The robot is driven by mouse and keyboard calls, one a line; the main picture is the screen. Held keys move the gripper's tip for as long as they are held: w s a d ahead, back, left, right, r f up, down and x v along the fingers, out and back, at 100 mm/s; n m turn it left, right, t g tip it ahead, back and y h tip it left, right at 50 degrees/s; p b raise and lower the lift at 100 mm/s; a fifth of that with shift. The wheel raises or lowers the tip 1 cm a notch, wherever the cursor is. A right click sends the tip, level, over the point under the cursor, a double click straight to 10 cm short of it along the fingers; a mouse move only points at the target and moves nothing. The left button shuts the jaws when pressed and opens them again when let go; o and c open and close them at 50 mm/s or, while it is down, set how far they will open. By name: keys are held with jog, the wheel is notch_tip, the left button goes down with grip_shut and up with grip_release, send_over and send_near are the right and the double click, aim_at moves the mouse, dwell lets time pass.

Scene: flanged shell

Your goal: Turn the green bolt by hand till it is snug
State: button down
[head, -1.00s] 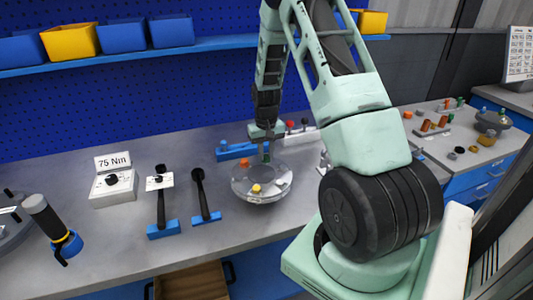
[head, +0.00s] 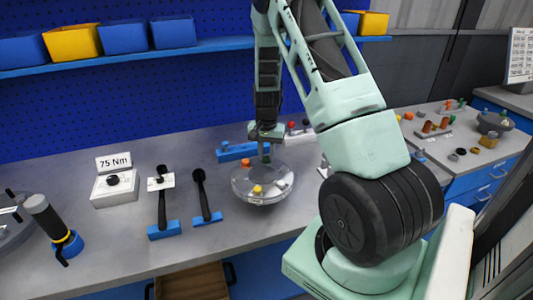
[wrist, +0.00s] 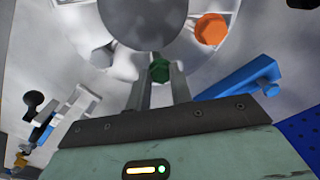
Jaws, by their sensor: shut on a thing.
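The round metal flanged shell (head: 241,189) stands on the bench in the head view. Its flange and smooth grey middle also show in the wrist view (wrist: 140,22). The green bolt (wrist: 160,70) is at the flange, between the fingertips of my gripper (wrist: 158,78). My gripper is shut on the bolt's head, and the head hides its shank and seat. In the head view my gripper (head: 265,156) points down over the far side of the shell. An orange bolt (wrist: 211,29) sits on the flange, apart from my gripper. A yellow bolt (head: 257,189) sits on the near side.
A blue rack (head: 237,152) stands behind the shell. Two black-handled tools (head: 201,190) stand in blue holders to its left, beside a box under a 75 Nm sign (head: 114,161). A cordless tool (head: 50,222) stands far left. The bench front between is clear.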

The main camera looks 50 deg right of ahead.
aim_at(266, 158)
jog(key=shift+w+d+r, duration=0.1)
jog(key=shift+w+r, duration=0.05)
jog(key=c, duration=1.4)
grip_release()
jog(key=shift+c, duration=0.2)
jog(key=shift+o, duration=1)
notch_tip(266, 158, up, 17)
jog(key=b, duration=0.2)
jog(key=shift+r, duration=0.15)
